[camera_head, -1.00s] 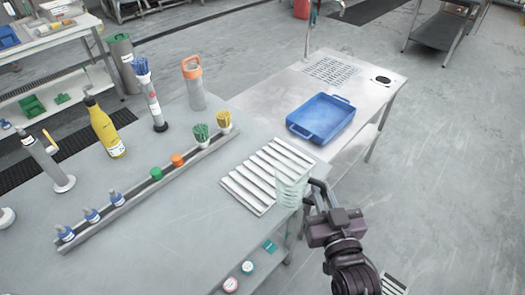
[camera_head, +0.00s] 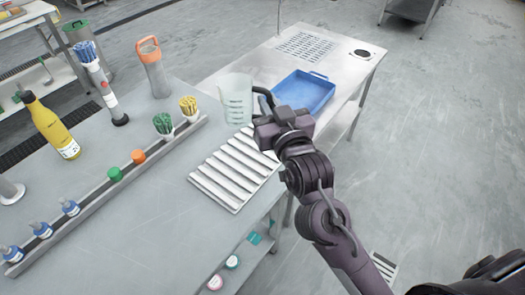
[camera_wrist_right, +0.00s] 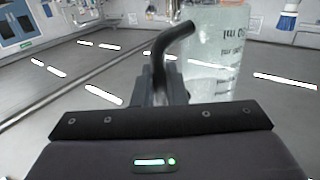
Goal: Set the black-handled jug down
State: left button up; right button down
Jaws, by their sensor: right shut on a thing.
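The clear measuring jug (camera_head: 236,101) with a black handle (camera_head: 262,93) is upright at the far end of the white ribbed rack, close to the blue tray. My right gripper (camera_head: 267,108) is shut on the handle from the right side. In the right wrist view the handle (camera_wrist_right: 172,42) rises out of the jaws, and the jug body (camera_wrist_right: 213,55) with its printed scale stands just beyond. I cannot tell whether the jug's base touches a surface. My left gripper is not in view.
The white ribbed rack (camera_head: 236,170) lies on the grey table, in front of the jug. The blue tray (camera_head: 303,92) is on the adjoining bench behind.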

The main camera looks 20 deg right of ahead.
jog(key=shift+f, duration=7.25)
jog(key=c, duration=1.5)
grip_release()
jog(key=shift+f, duration=0.15)
